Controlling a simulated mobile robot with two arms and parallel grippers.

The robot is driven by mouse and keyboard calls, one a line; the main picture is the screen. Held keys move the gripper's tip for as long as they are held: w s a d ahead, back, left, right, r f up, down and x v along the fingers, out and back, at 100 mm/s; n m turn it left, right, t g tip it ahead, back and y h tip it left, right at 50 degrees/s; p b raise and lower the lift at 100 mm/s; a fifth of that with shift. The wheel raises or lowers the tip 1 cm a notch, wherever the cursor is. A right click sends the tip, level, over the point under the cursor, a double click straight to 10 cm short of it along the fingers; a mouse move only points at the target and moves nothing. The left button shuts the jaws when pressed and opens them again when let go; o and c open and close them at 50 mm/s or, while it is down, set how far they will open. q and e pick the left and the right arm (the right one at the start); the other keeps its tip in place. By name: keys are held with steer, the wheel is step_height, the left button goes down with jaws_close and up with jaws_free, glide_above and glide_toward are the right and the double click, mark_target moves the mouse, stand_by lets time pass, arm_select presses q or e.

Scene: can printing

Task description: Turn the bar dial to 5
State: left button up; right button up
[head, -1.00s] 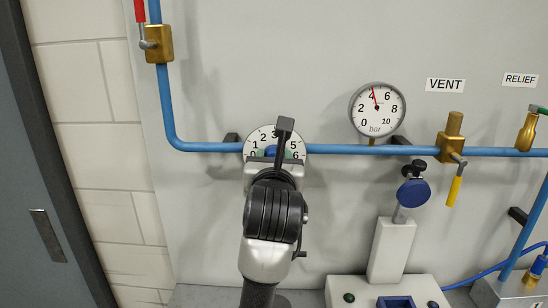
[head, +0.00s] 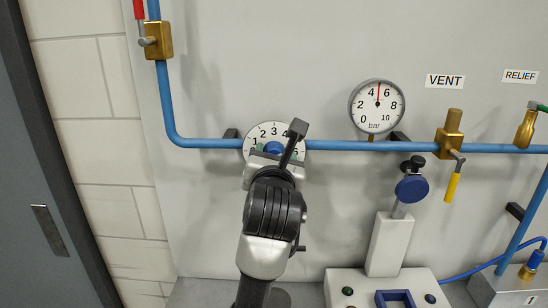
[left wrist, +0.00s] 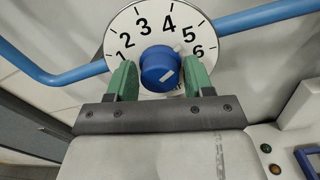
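The round white bar dial (head: 263,128) is on the wall panel, numbered 1 to 6, with a blue knob (head: 274,148) at its centre. A pale pointer (left wrist: 177,47) at the knob's edge points close to the 5. In the head view my left gripper (head: 275,158) covers the dial's lower part and is tilted right. The round pressure gauge (head: 377,108) has its red needle about midway between 4 and 6. My right gripper is not in view.
A blue pipe (head: 330,145) runs across the panel behind the dial. A brass vent valve with a yellow handle (head: 452,187) is to the right. A grey pedestal (head: 390,245) and a box with buttons stand lower right. Bare panel lies above the dial.

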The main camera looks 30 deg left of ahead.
arm_select(q)
steer(key=shift+o, duration=0.9)
steer(key=b+v, duration=0.3)
steer(key=v, duration=0.7)
steer(key=shift+s+d+b, duration=0.2)
steer(key=shift+s+b, duration=0.1)
steer(key=shift+b, duration=0.05)
steer(key=shift+f, duration=0.15)
